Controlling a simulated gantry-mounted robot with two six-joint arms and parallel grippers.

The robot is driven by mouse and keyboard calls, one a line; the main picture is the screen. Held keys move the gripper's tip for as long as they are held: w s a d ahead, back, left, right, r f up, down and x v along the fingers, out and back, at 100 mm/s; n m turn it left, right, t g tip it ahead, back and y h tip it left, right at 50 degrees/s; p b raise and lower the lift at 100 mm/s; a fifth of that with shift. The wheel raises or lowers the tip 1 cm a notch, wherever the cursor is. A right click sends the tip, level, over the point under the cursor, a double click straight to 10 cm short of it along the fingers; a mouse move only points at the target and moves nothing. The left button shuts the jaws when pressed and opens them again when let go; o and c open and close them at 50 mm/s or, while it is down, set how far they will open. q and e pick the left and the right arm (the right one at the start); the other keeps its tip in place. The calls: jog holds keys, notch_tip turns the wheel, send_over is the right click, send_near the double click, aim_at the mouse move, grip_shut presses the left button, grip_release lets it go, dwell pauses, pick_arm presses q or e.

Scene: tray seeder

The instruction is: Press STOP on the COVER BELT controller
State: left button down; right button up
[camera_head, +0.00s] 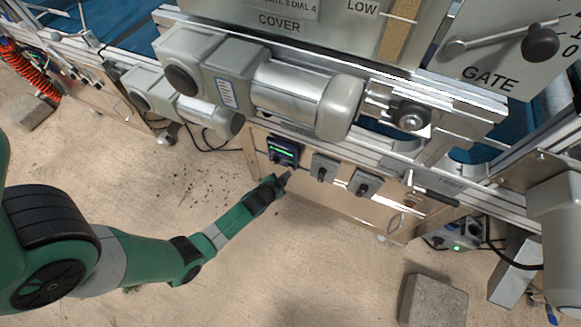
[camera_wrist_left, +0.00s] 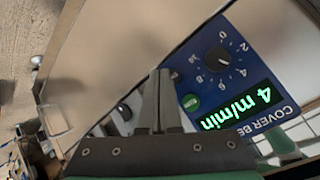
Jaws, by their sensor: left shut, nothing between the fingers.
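The COVER BELT controller (camera_head: 283,151) is a small dark blue box with a lit green display on the machine's front panel. In the left wrist view the controller (camera_wrist_left: 240,84) shows tilted, with a dial knob (camera_wrist_left: 217,59), a green button (camera_wrist_left: 191,101) and a display (camera_wrist_left: 238,107) reading 4 m/min. A small dark spot beside the fingertips is too unclear to name as STOP. My left gripper (camera_head: 287,175) is shut and empty, just below the controller. In the wrist view the shut fingers (camera_wrist_left: 160,73) reach beside its button edge; contact cannot be told. My right gripper is out of view.
Two grey switch boxes sit right of the controller, one near (camera_head: 324,167) and one farther right (camera_head: 365,184). A motor (camera_head: 290,97) juts out above. A concrete block (camera_head: 432,301) lies on the floor. The floor below the panel is mostly clear.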

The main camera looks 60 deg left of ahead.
pick_arm(q)
jog(key=s+d, duration=0.1)
jog(key=s, duration=0.1)
jog(key=s+d, duration=0.1)
jog(key=d, duration=0.1)
jog(key=shift+s+d, duration=0.15)
jog(key=shift+s, duration=0.2)
dwell(1.0)
